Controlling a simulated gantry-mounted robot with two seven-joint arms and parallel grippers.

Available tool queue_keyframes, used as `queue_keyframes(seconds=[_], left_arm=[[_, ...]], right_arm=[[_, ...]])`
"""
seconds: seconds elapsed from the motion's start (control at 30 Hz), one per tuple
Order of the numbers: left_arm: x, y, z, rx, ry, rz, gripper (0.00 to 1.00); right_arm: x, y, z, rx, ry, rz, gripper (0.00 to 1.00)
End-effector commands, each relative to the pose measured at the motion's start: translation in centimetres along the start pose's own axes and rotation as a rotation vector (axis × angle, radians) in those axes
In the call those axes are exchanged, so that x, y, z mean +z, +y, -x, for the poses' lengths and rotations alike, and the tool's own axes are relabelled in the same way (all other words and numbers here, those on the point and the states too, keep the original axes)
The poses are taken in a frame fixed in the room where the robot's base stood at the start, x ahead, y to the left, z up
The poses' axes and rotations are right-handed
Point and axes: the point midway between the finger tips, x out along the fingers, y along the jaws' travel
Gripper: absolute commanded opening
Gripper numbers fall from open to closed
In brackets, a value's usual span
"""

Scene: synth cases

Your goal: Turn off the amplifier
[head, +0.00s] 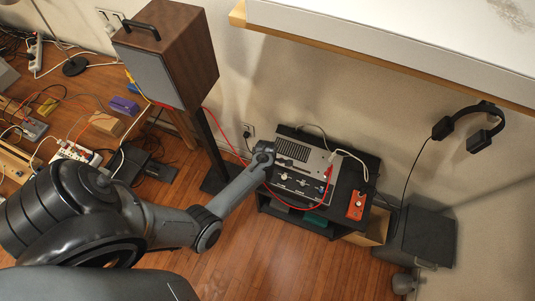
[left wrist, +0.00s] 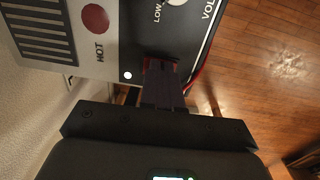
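The amplifier (head: 313,162) is a grey unit with a dark grille on top and knobs along its front, on a black stand against the wall. My left gripper (head: 266,150) is at its left end. In the left wrist view, the amplifier's silver panel (left wrist: 110,62) shows a red round mark and "HOT", with a black strip marked "LOW" and "VOL". A small white light (left wrist: 128,75) glows beside my fingertips (left wrist: 163,62). The fingers look closed together, over a red-edged part (left wrist: 148,62) that they mostly hide. I cannot tell whether they touch it. My right gripper is out of view.
An orange-red box (head: 356,204) sits right of the amplifier, with red and white cables around it. A wooden speaker (head: 183,55) stands to the left. Headphones (head: 470,128) hang on the wall at right. Open wooden floor (head: 270,255) lies in front.

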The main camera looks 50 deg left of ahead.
Motion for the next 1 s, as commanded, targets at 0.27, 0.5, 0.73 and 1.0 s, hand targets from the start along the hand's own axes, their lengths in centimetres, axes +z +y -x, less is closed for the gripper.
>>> queue_keyframes(seconds=[0.27, 0.5, 0.73, 1.0], left_arm=[[0.1, -0.2, 1.6, -0.008, 0.000, -0.001, 0.00], [0.2, 0.3, 5.1, -0.001, -0.001, -0.003, 0.00], [0.2, 0.3, 9.5, 0.004, 0.000, -0.004, 0.00], [0.1, 0.4, 13.1, 0.004, 0.001, -0.005, 0.00]], right_arm=[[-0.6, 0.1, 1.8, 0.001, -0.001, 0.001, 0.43], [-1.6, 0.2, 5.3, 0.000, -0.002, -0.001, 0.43], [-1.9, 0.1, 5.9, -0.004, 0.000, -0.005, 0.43], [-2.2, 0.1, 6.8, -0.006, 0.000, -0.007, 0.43]])
